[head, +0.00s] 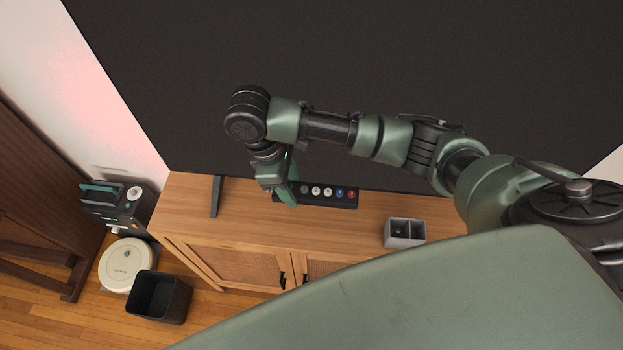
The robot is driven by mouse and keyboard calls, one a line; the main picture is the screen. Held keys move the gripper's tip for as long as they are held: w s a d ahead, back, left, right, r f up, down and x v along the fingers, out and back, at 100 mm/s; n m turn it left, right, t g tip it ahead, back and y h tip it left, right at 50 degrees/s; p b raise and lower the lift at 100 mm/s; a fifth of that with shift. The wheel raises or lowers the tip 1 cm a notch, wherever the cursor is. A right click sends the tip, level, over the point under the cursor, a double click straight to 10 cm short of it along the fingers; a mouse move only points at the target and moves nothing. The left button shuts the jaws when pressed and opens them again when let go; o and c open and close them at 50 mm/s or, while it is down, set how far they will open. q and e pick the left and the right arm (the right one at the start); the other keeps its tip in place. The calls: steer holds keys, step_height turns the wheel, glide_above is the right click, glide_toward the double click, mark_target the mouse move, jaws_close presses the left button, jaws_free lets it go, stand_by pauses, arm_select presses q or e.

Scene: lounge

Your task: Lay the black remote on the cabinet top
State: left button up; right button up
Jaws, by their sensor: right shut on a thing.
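The black remote (330,195), a dark bar with a row of white, blue and red buttons, shows over the back part of the wooden cabinet top (345,228). My right gripper (285,195) is shut on the left end of the remote, and its fingers hide that end. The remote lies nearly level, along the cabinet's length. I cannot tell whether it touches the cabinet top or is slightly above it. My left gripper is not in view.
A large dark screen (400,60) stands behind, with a foot (216,196) on the cabinet. A grey divided box (404,233) sits to the right. A black bin (159,297), a round white robot vacuum (125,265) and its dock (118,207) stand left on the floor.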

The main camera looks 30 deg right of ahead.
step_height(320, 180, down, 7)
steer(key=b, duration=0.2)
steer(key=p, duration=0.1)
glide_above(299, 229)
steer(key=f, duration=0.8)
steer(key=shift+w+a, duration=0.2)
steer(key=shift+a, duration=0.15)
steer(key=shift+f, duration=2.15)
steer(key=o, duration=1.3)
steer(key=shift+f, duration=0.1)
steer(key=shift+o, duration=0.2)
steer(key=b+v, duration=0.2)
steer(key=v, duration=1)
